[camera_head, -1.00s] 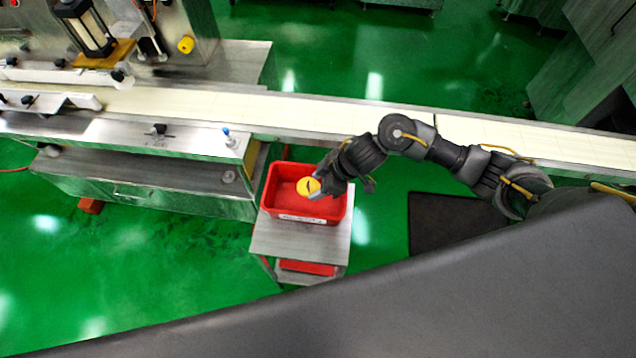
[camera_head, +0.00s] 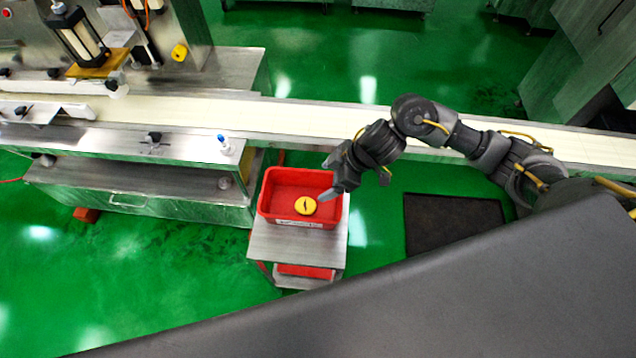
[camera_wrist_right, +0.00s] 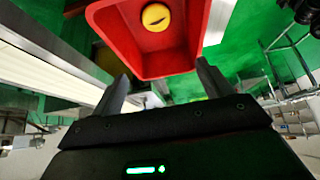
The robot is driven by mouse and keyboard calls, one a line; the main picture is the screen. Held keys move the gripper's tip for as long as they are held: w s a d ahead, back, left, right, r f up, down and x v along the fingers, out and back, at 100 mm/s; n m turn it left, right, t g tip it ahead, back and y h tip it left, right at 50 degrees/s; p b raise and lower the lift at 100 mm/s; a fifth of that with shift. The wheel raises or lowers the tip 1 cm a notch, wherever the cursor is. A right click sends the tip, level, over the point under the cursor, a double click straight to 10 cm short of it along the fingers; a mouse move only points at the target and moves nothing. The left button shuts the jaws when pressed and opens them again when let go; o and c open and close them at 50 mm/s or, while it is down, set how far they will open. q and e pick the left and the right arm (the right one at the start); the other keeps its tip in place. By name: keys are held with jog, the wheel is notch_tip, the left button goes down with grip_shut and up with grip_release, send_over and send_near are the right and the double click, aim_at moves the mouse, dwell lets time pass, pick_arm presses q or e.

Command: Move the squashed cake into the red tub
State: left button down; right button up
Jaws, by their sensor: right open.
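The squashed cake (camera_head: 305,205) is a round yellow disc with a dark slit. It lies inside the red tub (camera_head: 268,186), near the front right part of its floor. In the right wrist view the cake (camera_wrist_right: 156,17) shows inside the red tub (camera_wrist_right: 168,66), beyond the fingers. My right gripper (camera_head: 328,193) is at the tub's right rim, apart from the cake. In the right wrist view its two fingers (camera_wrist_right: 163,86) stand wide apart with nothing between them. My left gripper is not in view.
The red tub stands on a small metal stand (camera_head: 290,245) on the green floor. A pale conveyor belt (camera_head: 300,117) runs behind it. The machine's steel bench (camera_head: 130,190) is on the left. A dark mat (camera_head: 455,225) lies on the floor at the right.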

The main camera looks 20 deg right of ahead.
jog(key=v, duration=0.4)
jog(key=shift+f, duration=0.1)
jog(key=shift+a, duration=0.1)
dwell(0.4)
